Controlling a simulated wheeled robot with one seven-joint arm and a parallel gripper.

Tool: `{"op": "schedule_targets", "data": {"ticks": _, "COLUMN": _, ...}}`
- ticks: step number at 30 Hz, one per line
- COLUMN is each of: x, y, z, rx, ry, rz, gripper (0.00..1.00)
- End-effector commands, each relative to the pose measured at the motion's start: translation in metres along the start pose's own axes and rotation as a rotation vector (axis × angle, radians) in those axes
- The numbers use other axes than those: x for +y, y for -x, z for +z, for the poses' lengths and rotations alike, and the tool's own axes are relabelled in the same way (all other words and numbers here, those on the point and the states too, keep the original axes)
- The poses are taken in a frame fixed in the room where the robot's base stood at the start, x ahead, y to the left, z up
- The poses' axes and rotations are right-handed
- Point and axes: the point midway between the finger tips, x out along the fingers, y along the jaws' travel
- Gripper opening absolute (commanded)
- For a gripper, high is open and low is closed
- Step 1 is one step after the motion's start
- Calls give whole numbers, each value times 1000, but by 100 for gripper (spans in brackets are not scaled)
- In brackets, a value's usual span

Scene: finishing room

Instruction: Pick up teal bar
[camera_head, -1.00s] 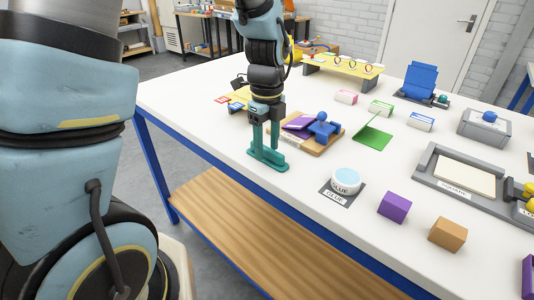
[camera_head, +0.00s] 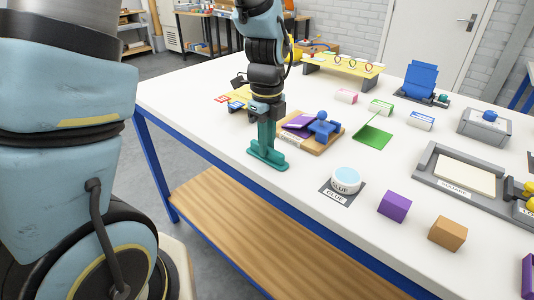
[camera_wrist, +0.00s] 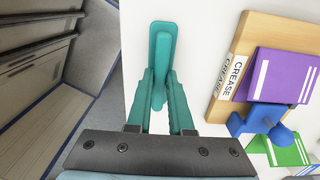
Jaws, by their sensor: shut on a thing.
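The teal bar (camera_head: 268,161) lies at the near left edge of the white table. In the wrist view the bar (camera_wrist: 162,36) runs away from me, its near part between my fingers. My gripper (camera_head: 265,147) points down over the bar, with its teal fingers shut on it; in the wrist view the gripper (camera_wrist: 159,88) shows both fingers beside the bar. The bar appears to be still at table level. The fingers and bar share a colour, so the exact contact is hard to see.
A wooden board (camera_head: 318,147) labelled CREASE, with a purple folded piece and a blue knob, stands close to the right. The table edge is close by.

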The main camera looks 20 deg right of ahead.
Motion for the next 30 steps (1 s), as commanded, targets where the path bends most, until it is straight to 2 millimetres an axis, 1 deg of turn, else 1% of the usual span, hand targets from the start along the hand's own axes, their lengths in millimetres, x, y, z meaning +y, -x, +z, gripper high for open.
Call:
{"op": "schedule_targets", "data": {"ticks": 5, "x": 0, "y": 2, "z": 0, "rx": 0, "ry": 0, "rz": -1, "gripper": 0}}
{"op": "schedule_targets", "data": {"ticks": 8, "x": -1, "y": 10, "z": 0, "rx": 0, "ry": 1, "rz": -5, "gripper": 0}}
{"op": "schedule_targets", "data": {"ticks": 11, "x": -1, "y": 26, "z": 0, "rx": -1, "ry": 0, "rz": -6, "gripper": 0}}
{"op": "schedule_targets", "data": {"ticks": 18, "x": -1, "y": 73, "z": 0, "rx": -1, "ry": 0, "rz": -5, "gripper": 0}}
{"op": "schedule_targets", "data": {"ticks": 21, "x": -1, "y": 87, "z": 0, "rx": -1, "ry": 0, "rz": -5, "gripper": 0}}
{"op": "schedule_targets", "data": {"ticks": 25, "x": 0, "y": 98, "z": 0, "rx": 0, "ry": 1, "rz": -2, "gripper": 0}}
{"op": "schedule_targets", "data": {"ticks": 30, "x": 0, "y": 101, "z": 0, "rx": 0, "ry": 1, "rz": 0, "gripper": 0}}
